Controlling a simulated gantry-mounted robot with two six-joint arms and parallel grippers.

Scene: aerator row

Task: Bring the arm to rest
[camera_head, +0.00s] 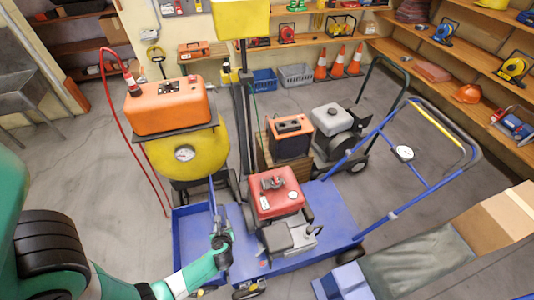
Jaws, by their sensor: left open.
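My left arm (190,274), green and white, comes in from the lower left. Its left gripper (220,238) is over the blue flatbed cart (335,215), at the cart's left part, beside the blue tray (190,250). The jaws are small and dark in this view; they are open, and I see nothing held between them. The red machine (275,192) with a grey engine part (290,236) stands on the cart just right of the gripper. Whether the gripper touches the cart or its blue post cannot be told. My right gripper is not in view.
A yellow tank (188,153) with an orange box on top (168,108) stands behind the gripper. An orange-black unit (290,137) and a grey engine (333,120) stand farther back. A cardboard box (500,215) is at right. Bare floor (75,165) lies at left.

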